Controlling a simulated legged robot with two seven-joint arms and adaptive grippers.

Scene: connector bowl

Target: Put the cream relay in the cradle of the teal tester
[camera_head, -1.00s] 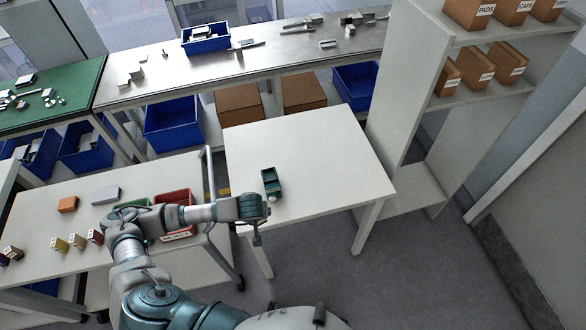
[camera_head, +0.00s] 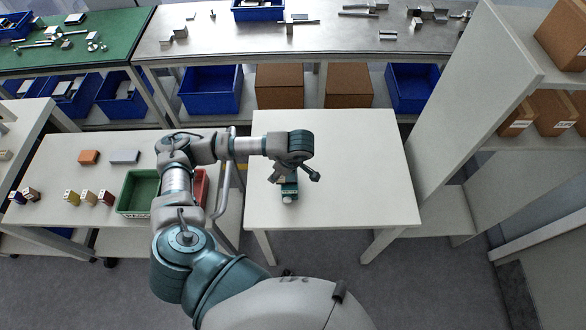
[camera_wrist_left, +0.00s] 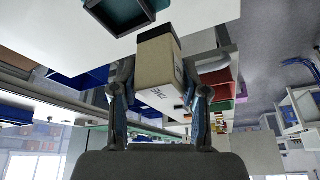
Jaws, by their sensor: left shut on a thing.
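The cream relay (camera_wrist_left: 155,75), a boxy block with a dark-lettered label and a paler end face, is between the fingers of my left gripper (camera_wrist_left: 160,95). The gripper is shut on it. In the head view, my left gripper (camera_head: 295,172) is above the white table, over the teal tester (camera_head: 289,188), and hides most of it. I cannot make out the relay there. The tester also shows at the top of the left wrist view (camera_wrist_left: 122,12), just beyond the relay. The relay looks apart from it and outside its cradle. My right gripper is not in view.
The white table (camera_head: 360,180) is clear around the tester. At left, a trolley (camera_head: 60,165) holds a green bin (camera_head: 138,192), a red bin (camera_head: 201,188) and several small blocks. A metal bench (camera_head: 220,40) runs behind; a shelf (camera_head: 470,110) stands at right.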

